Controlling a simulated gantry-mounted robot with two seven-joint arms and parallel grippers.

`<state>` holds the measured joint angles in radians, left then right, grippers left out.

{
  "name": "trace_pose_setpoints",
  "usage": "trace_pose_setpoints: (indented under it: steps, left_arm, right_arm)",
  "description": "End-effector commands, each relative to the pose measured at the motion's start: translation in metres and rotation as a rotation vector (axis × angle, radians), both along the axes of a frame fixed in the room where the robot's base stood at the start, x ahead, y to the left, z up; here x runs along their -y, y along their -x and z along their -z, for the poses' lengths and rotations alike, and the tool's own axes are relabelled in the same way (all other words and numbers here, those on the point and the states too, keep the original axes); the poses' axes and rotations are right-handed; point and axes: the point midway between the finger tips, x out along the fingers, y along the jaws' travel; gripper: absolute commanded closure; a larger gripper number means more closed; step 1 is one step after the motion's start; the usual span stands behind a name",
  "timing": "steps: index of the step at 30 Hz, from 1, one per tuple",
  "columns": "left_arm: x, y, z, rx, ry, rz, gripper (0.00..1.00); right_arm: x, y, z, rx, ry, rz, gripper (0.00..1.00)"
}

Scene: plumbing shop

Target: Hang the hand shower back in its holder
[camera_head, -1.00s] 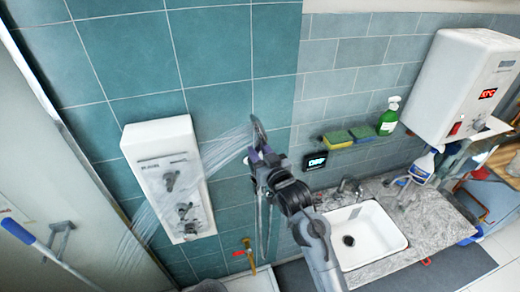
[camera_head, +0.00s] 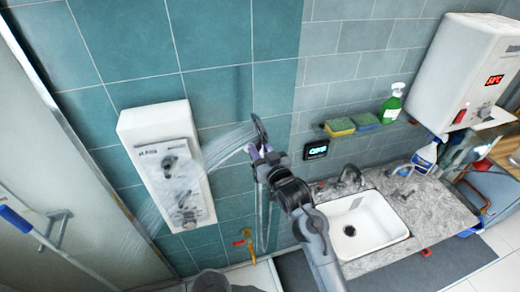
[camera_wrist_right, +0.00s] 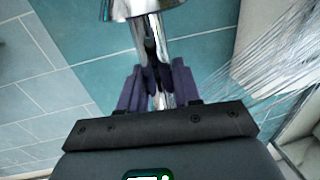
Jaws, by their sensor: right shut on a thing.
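The chrome hand shower (camera_head: 259,130) is in front of the teal tiled wall, right of a white shower unit (camera_head: 165,165), and water sprays from it to the left. My right gripper (camera_head: 262,156) is shut on its handle. In the right wrist view, the purple fingers (camera_wrist_right: 156,88) close around the chrome handle (camera_wrist_right: 149,35), and only the lower part of the head shows at the top edge. The white unit carries dark and chrome fittings; I cannot tell which is the holder. My left gripper is not in view.
A hose hangs below my right gripper, near a yellow valve (camera_head: 246,243). A white sink (camera_head: 372,228) is set in a grey counter to the right. Sponges (camera_head: 340,126) and a green bottle (camera_head: 391,104) stand on a shelf. A glass panel (camera_head: 60,130) is at the left.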

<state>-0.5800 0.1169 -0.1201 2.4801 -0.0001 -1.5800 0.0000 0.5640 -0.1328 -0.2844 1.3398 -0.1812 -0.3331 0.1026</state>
Motion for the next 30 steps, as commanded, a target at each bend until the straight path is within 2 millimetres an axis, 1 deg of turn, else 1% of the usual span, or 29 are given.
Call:
trace_pose_setpoints:
  steps: [5, 14, 22, 30]
  left_arm:
    - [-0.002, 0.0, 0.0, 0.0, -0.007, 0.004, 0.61]
    - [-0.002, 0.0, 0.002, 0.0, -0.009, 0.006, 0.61]
    - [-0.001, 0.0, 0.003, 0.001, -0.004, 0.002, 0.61]
    - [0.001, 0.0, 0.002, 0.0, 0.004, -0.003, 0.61]
  right_arm:
    - [0.0, 0.0, -0.001, 0.002, -0.001, 0.0, 1.0]
    - [0.0, 0.0, 0.004, 0.001, 0.0, 0.0, 1.0]
    - [0.0, 0.0, 0.009, 0.001, 0.0, 0.0, 1.0]
    - [0.0, 0.0, 0.009, 0.002, -0.001, 0.0, 1.0]
